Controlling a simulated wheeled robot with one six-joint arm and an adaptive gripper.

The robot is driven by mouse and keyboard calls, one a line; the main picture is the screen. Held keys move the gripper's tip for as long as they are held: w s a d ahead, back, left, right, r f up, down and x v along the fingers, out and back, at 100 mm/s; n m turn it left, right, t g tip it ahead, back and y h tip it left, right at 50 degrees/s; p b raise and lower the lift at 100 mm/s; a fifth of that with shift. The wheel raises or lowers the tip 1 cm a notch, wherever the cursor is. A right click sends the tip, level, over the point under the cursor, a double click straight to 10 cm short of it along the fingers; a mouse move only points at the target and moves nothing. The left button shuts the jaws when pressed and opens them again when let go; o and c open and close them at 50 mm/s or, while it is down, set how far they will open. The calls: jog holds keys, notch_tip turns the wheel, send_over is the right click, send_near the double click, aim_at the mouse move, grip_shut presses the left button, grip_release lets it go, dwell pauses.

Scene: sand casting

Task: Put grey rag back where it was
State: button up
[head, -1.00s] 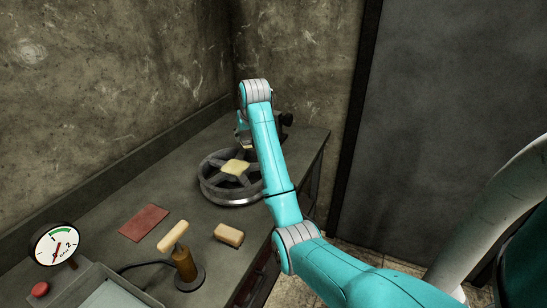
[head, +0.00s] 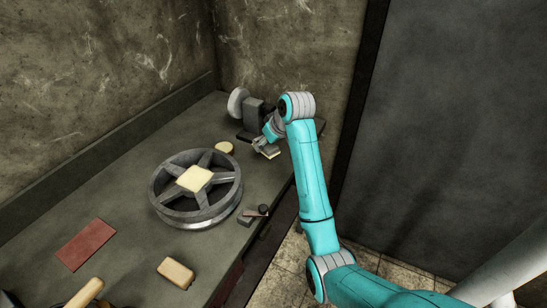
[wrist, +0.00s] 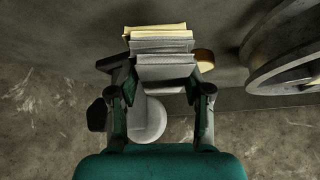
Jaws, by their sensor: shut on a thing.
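My gripper (head: 268,142) is low over the bench's far right part, beyond the spoked wheel. In the wrist view its two fingers (wrist: 164,76) are closed on the sides of a grey folded rag (wrist: 165,72). More folded cloth layers, grey and a pale yellow one (wrist: 156,31), lie right against the grey rag. I cannot tell whether the held rag touches these layers or hangs just over them. In the head view the cloth shows as a small pale stack (head: 267,151), partly hidden by my gripper.
A spoked wheel (head: 221,195) with a pale yellow cloth (head: 195,179) on its hub lies left of my gripper. A grinder (head: 254,113) stands behind, a round yellowish tin (head: 225,147) beside it. A small dark tool (head: 254,214) lies near the front edge.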

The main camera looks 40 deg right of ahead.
aim_at(275, 150)
notch_tip(275, 150, down, 3)
jog(key=shift+d+r, duration=0.1)
jog(key=shift+r, duration=0.1)
jog(key=shift+f, duration=2.15)
jog(key=o, duration=1)
jog(key=shift+f, duration=0.15)
jog(key=shift+r, duration=0.25)
jog(key=v, duration=1.1)
jog(key=shift+s+r, duration=0.25)
jog(key=shift+r, duration=0.1)
